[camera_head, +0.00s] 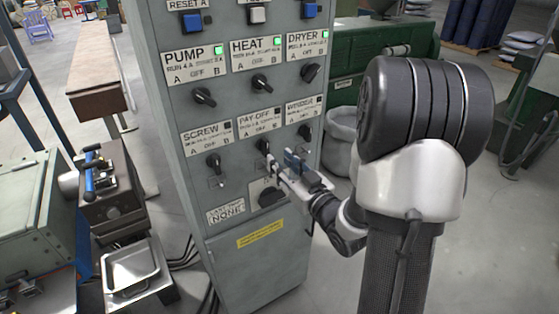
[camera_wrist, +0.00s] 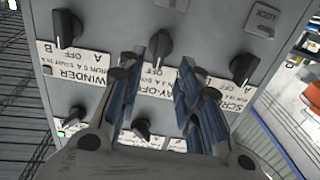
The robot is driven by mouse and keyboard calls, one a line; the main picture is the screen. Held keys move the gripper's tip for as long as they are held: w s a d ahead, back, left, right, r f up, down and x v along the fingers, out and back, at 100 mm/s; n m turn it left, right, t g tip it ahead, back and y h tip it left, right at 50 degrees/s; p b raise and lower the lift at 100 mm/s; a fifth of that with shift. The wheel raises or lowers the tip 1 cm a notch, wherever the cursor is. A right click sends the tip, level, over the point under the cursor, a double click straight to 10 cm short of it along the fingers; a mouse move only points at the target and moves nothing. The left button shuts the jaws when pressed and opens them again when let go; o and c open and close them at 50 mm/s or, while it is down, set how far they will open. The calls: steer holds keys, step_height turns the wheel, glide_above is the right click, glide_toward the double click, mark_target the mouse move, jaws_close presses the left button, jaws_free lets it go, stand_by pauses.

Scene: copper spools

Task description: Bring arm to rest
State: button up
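My gripper (camera_head: 282,164) is in front of the lower part of the grey control cabinet (camera_head: 252,222), close to the PAY-OFF knob (camera_head: 262,146). In the wrist view, its blue-padded fingers (camera_wrist: 160,78) are spread apart with nothing between them. The black PAY-OFF knob (camera_wrist: 156,46) shows just past the fingertips; I cannot tell whether a finger touches it. The WINDER knob (camera_wrist: 66,28) is to the left and the SCREW knob (camera_wrist: 243,66) to the right in that view. My arm reaches in from the right in the head view.
Green lamps are lit at PUMP (camera_head: 219,50), HEAT (camera_head: 277,41) and DRYER; the lower row's lamps look dark. A grey bin (camera_head: 341,135) and green machine (camera_head: 372,62) stand behind right. A machine with a metal tray (camera_head: 132,268) stands left. Floor at right is open.

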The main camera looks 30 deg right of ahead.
stand_by(0.4)
steer(key=s+a+r+g, duration=0.1)
steer(key=s+a+g, duration=0.5)
steer(key=s, duration=0.7)
steer(key=s+a+r+g, duration=0.2)
steer(key=s+a+g, duration=0.5)
steer(key=s+a, duration=0.4)
steer(key=s, duration=0.2)
steer(key=shift+s+h, duration=0.3)
steer(key=shift+s, duration=0.05)
stand_by(0.3)
